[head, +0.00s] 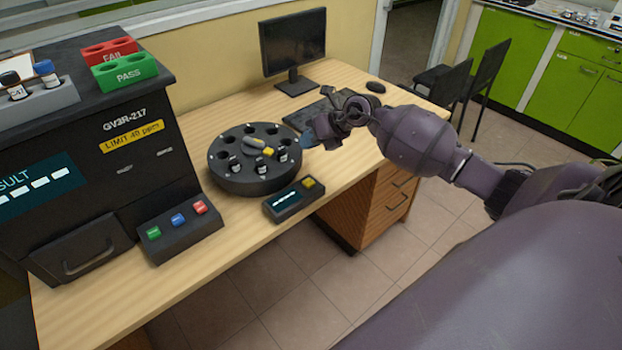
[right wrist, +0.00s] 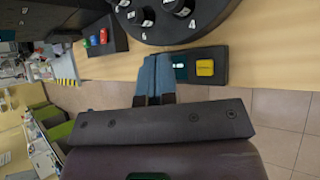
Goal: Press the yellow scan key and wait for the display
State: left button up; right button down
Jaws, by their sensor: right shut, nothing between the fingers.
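The yellow scan key (head: 308,183) sits at the right end of a small dark box (head: 291,208) with a display showing pale marks (head: 284,199), near the table's front edge. In the right wrist view the yellow key (right wrist: 205,67) is right of my fingertips, and the box's display (right wrist: 180,64) is partly hidden by them. My right gripper (head: 309,139) is in the air above and behind the box in the head view, beside the round carousel (head: 253,183). Its blue fingers (right wrist: 154,58) are together and empty, apart from the key. My left gripper is not in view.
A dark analyser (head: 150,170) stands at the left, with a panel of green, blue and red buttons (head: 180,231) in front. Dark-capped vials sit in the carousel. A monitor (head: 292,45), keyboard and mouse (head: 375,87) stand at the back.

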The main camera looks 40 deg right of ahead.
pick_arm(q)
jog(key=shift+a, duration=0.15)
pick_arm(e)
jog(key=shift+s+a+f, duration=0.1)
jog(key=shift+s+f, duration=0.15)
jog(key=shift+s, duration=0.1)
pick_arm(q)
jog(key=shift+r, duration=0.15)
pick_arm(e)
jog(key=b, duration=0.4)
send_over(310, 181)
jog(key=shift+g, duration=0.3)
notch_tip(310, 181, down, 7)
jog(key=shift+r, duration=0.1)
jog(key=shift+w+f+b, duration=0.1)
jog(key=shift+f+b, duration=0.2)
jog(key=shift+f, duration=0.7)
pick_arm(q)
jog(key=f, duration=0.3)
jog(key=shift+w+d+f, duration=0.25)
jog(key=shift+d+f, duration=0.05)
